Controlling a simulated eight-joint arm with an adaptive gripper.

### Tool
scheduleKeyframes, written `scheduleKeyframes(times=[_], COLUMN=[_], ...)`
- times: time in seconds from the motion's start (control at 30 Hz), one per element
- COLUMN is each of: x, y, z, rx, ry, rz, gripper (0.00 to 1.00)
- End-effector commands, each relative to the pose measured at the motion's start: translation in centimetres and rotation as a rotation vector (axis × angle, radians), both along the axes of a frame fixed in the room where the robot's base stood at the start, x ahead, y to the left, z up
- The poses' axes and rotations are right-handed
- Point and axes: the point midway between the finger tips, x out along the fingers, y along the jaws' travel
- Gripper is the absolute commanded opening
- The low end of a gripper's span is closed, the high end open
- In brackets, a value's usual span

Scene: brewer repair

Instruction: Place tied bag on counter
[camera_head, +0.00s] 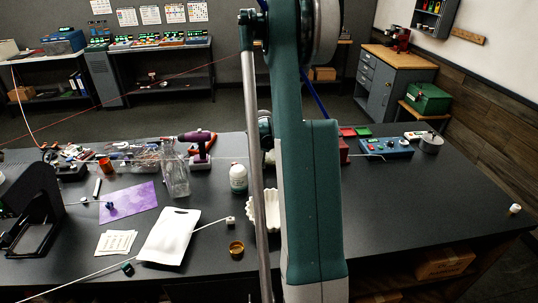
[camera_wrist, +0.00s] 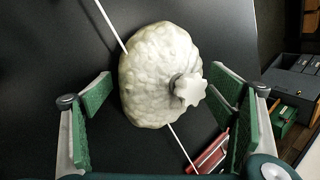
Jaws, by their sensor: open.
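The tied bag (camera_wrist: 155,75) is a lumpy, off-white bundle with a knotted, star-shaped top (camera_wrist: 188,90) facing the wrist camera. It appears to rest on the dark counter (camera_wrist: 65,50). My gripper (camera_wrist: 162,95) is open, with green-padded fingers to the left and right of the bag. Dark gaps show between the pads and the bag, and nothing is gripped. In the head view my arm covers the middle of the counter (camera_head: 420,205), and neither the gripper nor the tied bag can be made out there.
A thin white line runs past the bag in the wrist view. A red item (camera_wrist: 210,155) lies near the right finger. The counter's right side is mostly clear.

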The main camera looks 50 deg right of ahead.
Motion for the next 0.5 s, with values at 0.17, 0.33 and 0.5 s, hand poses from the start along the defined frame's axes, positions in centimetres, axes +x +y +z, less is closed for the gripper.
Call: scheduleKeyframes(times=[0.17,0.33,0.5], x=[0.0,-0.1,-0.3], y=[0.0,0.1,0.6], z=[0.1,0.5,1.5], rx=[0.000,0.000,0.000], ry=[0.000,0.000,0.000], rz=[0.000,0.000,0.000], gripper=[0.82,0.82,0.82])
